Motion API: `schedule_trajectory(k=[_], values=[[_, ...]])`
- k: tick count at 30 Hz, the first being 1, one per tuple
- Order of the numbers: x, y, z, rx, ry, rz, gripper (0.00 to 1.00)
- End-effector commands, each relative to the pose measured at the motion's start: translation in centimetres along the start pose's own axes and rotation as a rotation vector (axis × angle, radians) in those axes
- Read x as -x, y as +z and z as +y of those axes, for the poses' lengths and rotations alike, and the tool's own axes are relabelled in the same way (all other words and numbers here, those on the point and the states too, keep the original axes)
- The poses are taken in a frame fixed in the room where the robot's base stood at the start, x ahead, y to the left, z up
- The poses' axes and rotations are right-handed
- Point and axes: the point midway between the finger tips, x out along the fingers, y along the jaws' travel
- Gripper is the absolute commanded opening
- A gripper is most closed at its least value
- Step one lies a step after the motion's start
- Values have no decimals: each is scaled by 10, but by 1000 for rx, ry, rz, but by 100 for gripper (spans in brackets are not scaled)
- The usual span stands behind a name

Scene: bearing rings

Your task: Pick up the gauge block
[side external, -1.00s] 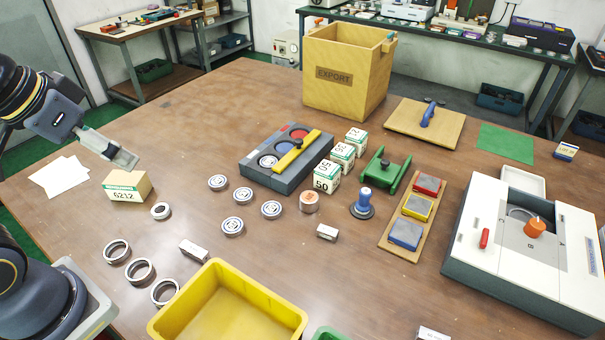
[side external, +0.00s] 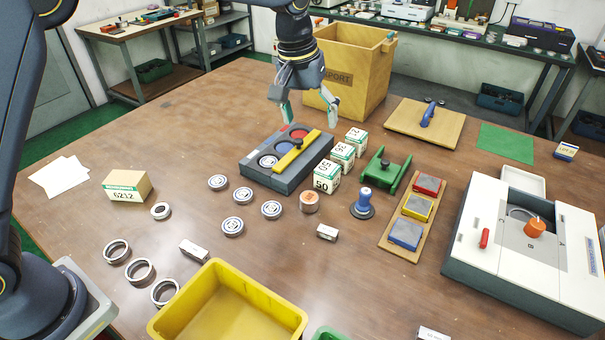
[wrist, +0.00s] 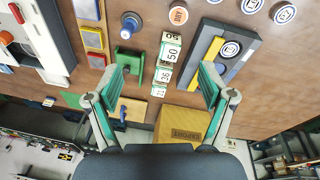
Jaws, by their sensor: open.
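Small pale rectangular blocks with dark marks lie on the table in the side view: one at the centre (side external: 327,232), one left of the yellow bin (side external: 194,250), and one at the bottom edge (side external: 432,333). I cannot tell which is the gauge block. None is clear in the wrist view. My gripper (side external: 309,113) points down with fingers spread, empty, above the far end of the grey tray and in front of the wooden box, well away from these blocks. Its two green-padded fingers show apart in the wrist view (wrist: 161,85).
The grey tray (side external: 254,176) holds coloured discs and a yellow bar. Several white-green number boxes (side external: 327,180), a green holder (side external: 384,173) and a blue-knobbed stamp (side external: 362,205) stand nearby. The wooden EXPORT box (side external: 350,85) stands behind; a yellow bin (side external: 230,305) is in front.

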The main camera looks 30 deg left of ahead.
Motion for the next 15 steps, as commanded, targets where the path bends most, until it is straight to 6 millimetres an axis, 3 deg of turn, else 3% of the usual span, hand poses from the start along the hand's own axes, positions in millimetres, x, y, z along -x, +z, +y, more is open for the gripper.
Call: schedule_trajectory(k=[1,3,6,15], values=[[-31,4,13,-25,-22,-35,81],[-64,11,25,-53,-49,-74,81],[-101,26,32,-84,-84,-123,81],[-154,48,33,-110,-109,-162,81]])
